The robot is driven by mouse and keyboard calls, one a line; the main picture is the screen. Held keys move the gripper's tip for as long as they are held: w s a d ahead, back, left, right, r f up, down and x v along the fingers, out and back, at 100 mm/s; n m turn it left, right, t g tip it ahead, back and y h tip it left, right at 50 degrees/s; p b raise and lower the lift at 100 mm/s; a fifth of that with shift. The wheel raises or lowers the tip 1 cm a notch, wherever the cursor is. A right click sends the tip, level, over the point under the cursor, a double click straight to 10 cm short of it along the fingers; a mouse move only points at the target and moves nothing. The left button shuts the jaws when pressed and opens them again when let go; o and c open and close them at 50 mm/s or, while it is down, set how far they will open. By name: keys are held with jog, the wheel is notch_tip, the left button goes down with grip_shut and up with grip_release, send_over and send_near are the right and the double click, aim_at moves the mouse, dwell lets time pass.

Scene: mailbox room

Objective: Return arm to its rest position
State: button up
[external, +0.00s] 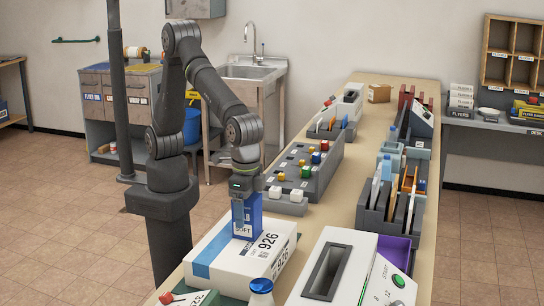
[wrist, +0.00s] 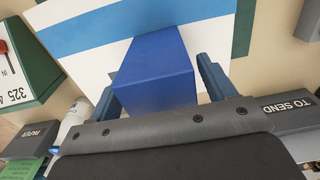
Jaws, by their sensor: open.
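My gripper (external: 243,200) points down over a blue box (external: 251,222) marked "SOFT". The box stands upright on a white parcel (external: 216,268) with a blue stripe and the number 926, on the long table. In the wrist view the blue box (wrist: 155,72) sits between the two fingers of my gripper (wrist: 157,88), one on each side. The fingers are open; a gap shows beside the right finger, and contact on the left is unclear. My arm reaches forward and down, bent at the elbow.
A grey block with coloured knobs (external: 309,172) stands behind the parcel. A white slotted box (external: 331,266) is to its right and a blue-capped bottle (external: 261,291) in front. File racks (external: 398,200) line the table's right side. The space above the table is clear.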

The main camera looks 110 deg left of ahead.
jog(key=r, duration=0.3)
jog(key=shift+s+d+r, duration=0.15)
jog(key=shift+s+r, duration=0.15)
jog(key=shift+s, duration=0.05)
jog(key=s+d+r, duration=0.4)
jog(key=s+r, duration=0.3)
jog(key=s, duration=0.3)
jog(key=w+a+n, duration=0.1)
jog(key=w+a, duration=0.1)
jog(key=w, duration=0.2)
jog(key=w+a, duration=0.2)
jog(key=w, duration=0.2)
jog(key=w+a+n, duration=0.1)
jog(key=w+a, duration=0.2)
jog(key=w, duration=0.1)
jog(key=shift+w+a+f+n, duration=0.1)
jog(key=shift+f+n, duration=0.2)
jog(key=shift+f, duration=0.05)
jog(key=w+a+n, duration=0.2)
jog(key=w+a, duration=0.4)
jog(key=a, duration=0.6)
jog(key=w+a+f+n, duration=0.1)
jog(key=w+a+n, duration=0.1)
jog(key=w+a, duration=0.5)
jog(key=w+a+f+n, duration=0.1)
jog(key=w+a, duration=0.5)
jog(key=a, duration=1.2)
jog(key=shift+w+a+f+n, duration=0.15)
jog(key=shift+w+a+n, duration=0.2)
jog(key=shift+n, duration=0.45)
